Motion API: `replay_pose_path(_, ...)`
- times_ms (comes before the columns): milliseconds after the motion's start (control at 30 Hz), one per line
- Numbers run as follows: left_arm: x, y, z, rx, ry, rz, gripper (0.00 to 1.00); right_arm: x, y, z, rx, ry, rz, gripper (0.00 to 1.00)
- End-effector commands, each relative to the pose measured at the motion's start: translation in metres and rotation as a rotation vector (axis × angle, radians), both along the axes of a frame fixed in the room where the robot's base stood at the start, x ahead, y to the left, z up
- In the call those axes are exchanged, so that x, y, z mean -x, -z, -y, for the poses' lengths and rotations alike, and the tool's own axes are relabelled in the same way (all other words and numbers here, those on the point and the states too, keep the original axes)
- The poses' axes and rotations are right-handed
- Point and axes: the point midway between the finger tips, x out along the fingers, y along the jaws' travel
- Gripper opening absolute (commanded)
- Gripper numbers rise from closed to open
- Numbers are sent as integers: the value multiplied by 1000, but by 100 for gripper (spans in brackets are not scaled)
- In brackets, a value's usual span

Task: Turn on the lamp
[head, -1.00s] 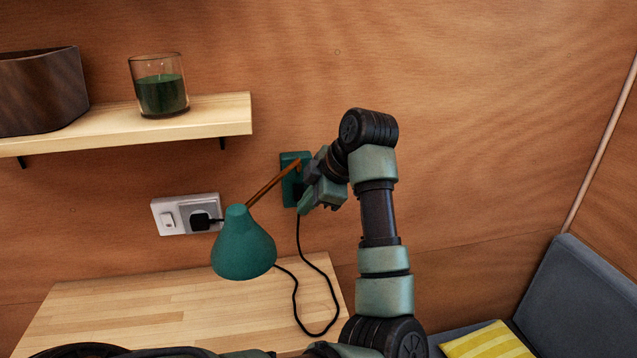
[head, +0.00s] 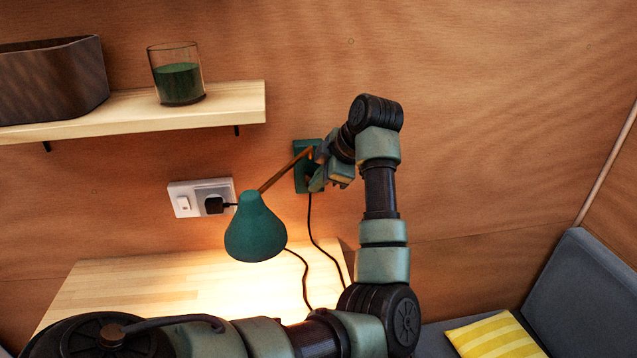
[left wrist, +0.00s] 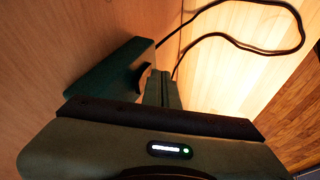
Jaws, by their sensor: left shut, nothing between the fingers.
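The green wall lamp (head: 255,228) has a cone shade hanging over the table, and bright light now falls on the wood below it. Its wooden arm (head: 284,172) runs to a green wall base (head: 303,180). My left gripper (head: 316,180) is shut with nothing in it, right at the wall base, and hides part of it. In the left wrist view the shut fingers (left wrist: 158,88) are beside the dark green wall base (left wrist: 110,78); I cannot tell whether they touch. My right gripper is not in view.
A white wall socket (head: 186,201) with a black plug is left of the lamp. A shelf (head: 140,110) above holds a green candle glass (head: 178,75) and a dark bowl (head: 50,80). The lamp's black cord loops over the table (head: 110,285). A yellow cushion (head: 490,338) lies at the right.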

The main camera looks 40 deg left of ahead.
Motion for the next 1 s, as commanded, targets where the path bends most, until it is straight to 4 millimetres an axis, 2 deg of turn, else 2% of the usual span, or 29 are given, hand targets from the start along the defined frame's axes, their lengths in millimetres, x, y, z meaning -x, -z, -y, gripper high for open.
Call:
replay_pose_path(467, 0, -17, 0, 1, 0, -1, 0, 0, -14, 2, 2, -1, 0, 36)
replay_pose_path(800, 0, -17, 1, 1, 0, 1, 0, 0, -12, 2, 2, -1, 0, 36)
replay_pose_path(1000, -1, -36, 16, -1, 2, 5, 0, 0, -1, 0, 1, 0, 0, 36)
